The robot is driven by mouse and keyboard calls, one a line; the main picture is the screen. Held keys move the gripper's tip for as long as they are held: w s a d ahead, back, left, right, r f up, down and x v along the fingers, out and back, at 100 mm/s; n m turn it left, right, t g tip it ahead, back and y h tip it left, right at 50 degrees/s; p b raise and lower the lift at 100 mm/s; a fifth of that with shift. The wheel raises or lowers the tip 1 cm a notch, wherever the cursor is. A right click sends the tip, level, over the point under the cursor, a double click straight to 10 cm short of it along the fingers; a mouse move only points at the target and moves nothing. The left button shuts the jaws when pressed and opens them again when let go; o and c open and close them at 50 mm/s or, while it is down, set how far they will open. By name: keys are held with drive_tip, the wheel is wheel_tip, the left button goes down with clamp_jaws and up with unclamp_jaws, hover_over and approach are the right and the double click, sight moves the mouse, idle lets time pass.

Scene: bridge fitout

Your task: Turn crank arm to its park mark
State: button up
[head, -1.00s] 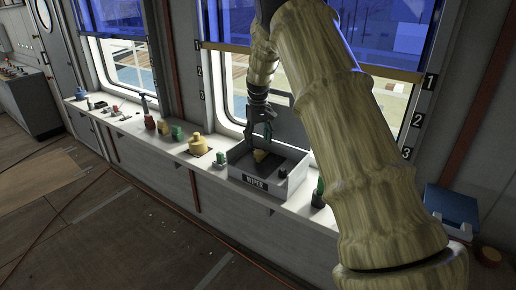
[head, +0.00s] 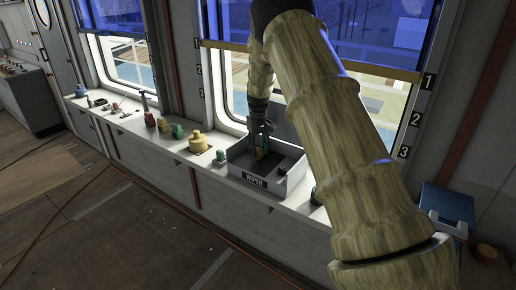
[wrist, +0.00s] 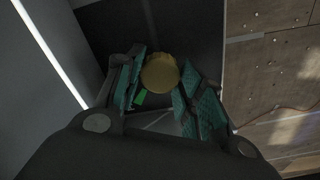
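A grey open box labelled WIPER (head: 257,181) stands on the ledge under the window. In the wrist view a round yellow knob (wrist: 160,73) lies between the teal finger pads, with a small green patch (wrist: 140,98) beside it. The knob is probably part of the crank; its arm cannot be made out. My gripper (head: 262,143) points down into the box, and in the wrist view its fingers (wrist: 158,88) are apart on either side of the knob. The left pad is close to the knob; I cannot tell whether it touches. A gap shows at the right.
A yellow domed fitting (head: 198,142), a green block (head: 178,130) and a small green-topped knob (head: 220,156) stand on the ledge left of the box. A blue case (head: 447,205) is at the right. The window is behind the box.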

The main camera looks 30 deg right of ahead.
drive_tip(key=c, duration=0.3)
drive_tip(key=shift+a, duration=0.15)
clamp_jaws()
drive_tip(key=shift+d, duration=0.2)
drive_tip(key=n, duration=0.3)
drive_tip(key=shift+r+n+p, duration=0.1)
drive_tip(key=shift+n+p, duration=0.2)
drive_tip(key=n, duration=0.5)
drive_tip(key=shift+n+p, duration=0.3)
drive_tip(key=o, duration=1.2)
unclamp_jaws()
drive_tip(key=shift+o, duration=0.2)
